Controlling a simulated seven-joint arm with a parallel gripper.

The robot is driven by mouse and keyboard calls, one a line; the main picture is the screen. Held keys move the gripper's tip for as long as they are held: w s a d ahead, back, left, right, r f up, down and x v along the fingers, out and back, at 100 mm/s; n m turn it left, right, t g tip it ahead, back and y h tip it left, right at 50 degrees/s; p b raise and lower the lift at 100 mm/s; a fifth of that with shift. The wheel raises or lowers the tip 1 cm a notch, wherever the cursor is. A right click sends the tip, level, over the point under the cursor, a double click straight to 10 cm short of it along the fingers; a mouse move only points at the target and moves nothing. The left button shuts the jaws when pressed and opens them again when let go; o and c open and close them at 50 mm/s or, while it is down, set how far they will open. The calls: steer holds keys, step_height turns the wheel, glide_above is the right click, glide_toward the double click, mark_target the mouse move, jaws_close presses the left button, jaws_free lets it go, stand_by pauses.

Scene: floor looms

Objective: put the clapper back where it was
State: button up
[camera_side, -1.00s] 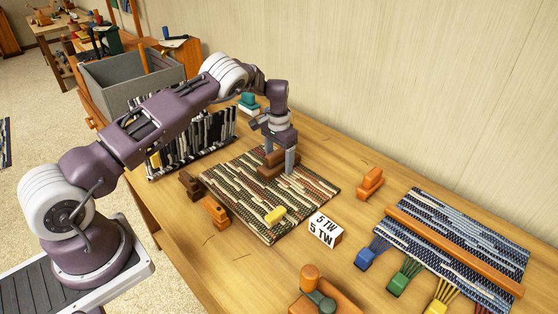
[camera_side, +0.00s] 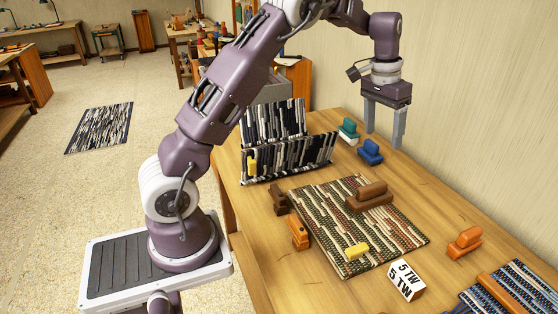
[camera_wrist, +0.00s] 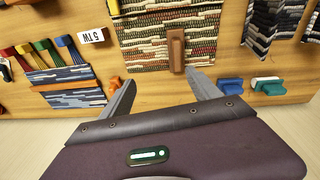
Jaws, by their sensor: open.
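The clapper, which I take to be the brown wooden block with a narrower grip on top (camera_side: 370,195), rests on the striped woven mat (camera_side: 330,225), near its back edge. It also shows in the wrist view (camera_wrist: 176,50), at the mat's edge nearest my gripper. My gripper (camera_side: 384,138) is open and empty, raised above the table behind the clapper, near the wall. In the wrist view its fingers (camera_wrist: 163,82) are spread apart, with the clapper beyond them and nothing between them.
Blue (camera_side: 370,152) and teal (camera_side: 348,130) blocks stand behind the mat. An orange block (camera_side: 464,243) and a "5 TW" box (camera_side: 406,280) are at right. A yellow block (camera_side: 357,251) lies on the mat. Folded striped weavings (camera_side: 290,155) stand upright at back left.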

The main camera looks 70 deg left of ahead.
steer(key=s+d+r+t, duration=0.1)
steer(key=s+d+r, duration=0.45)
steer(key=s, duration=0.35)
steer(key=s+d+r+t, duration=0.1)
steer(key=s+d+r, duration=0.3)
steer(key=s+r, duration=0.45)
steer(key=s+d+f+t, duration=0.1)
steer(key=s+f, duration=0.2)
steer(key=s, duration=0.5)
steer(key=s+d+f+m+t, duration=0.1)
steer(key=s+d+f, duration=0.1)
steer(key=s, duration=0.6)
steer(key=shift+s+f+y, duration=0.3)
steer(key=shift+s+f, duration=0.1)
steer(key=shift+f, duration=0.3)
